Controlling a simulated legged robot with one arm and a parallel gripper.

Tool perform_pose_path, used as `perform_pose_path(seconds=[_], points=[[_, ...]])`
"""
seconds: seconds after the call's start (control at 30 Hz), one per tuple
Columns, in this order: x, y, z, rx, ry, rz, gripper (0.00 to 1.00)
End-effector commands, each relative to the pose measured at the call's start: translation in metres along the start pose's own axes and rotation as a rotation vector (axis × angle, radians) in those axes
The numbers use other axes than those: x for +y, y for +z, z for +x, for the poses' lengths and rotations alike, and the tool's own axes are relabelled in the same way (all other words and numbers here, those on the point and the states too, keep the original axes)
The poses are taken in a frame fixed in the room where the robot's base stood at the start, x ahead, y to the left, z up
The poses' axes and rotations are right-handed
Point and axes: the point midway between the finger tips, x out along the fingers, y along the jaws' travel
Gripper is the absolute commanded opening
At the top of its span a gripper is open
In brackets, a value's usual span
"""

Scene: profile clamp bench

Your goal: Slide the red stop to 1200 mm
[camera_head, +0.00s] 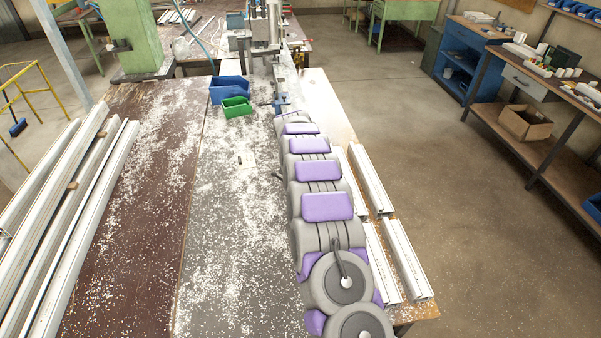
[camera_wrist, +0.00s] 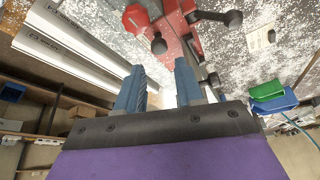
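The red stop (camera_wrist: 186,32) shows in the upper middle of the wrist view. It has a red knob (camera_wrist: 135,18) and dark ball-ended levers (camera_wrist: 232,18). My gripper (camera_wrist: 157,70) points toward it, with two blue-grey fingers apart and nothing seen between them. The stop lies beyond the fingertips; I cannot tell how close. In the head view my arm covers the gripper and the stop's body. The stop's scale position cannot be read.
Pale profiles (camera_head: 404,258) lie right of my arm, and more profiles (camera_head: 85,230) lie at the left. Blue (camera_head: 229,86) and green (camera_head: 237,106) bins stand on the chip-strewn bench (camera_head: 215,215). A machine head (camera_head: 262,40) stands at the back.

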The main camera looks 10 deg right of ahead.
Motion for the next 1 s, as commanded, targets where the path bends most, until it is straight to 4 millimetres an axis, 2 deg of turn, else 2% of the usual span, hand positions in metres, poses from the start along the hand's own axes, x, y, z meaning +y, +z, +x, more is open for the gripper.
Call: perform_pose_path(seconds=[0.03, 0.23, 0.5, 0.7, 1.0], points=[[0.000, 0.001, 0.009, -0.001, 0.002, 0.000, 0.37], [0.001, 0.002, 0.037, -0.002, 0.003, -0.001, 0.37], [0.001, 0.001, 0.064, -0.001, 0.002, -0.002, 0.37], [0.001, 0.001, 0.071, 0.000, 0.000, -0.001, 0.37], [0.000, 0.000, 0.072, 0.000, 0.000, -0.001, 0.37]])
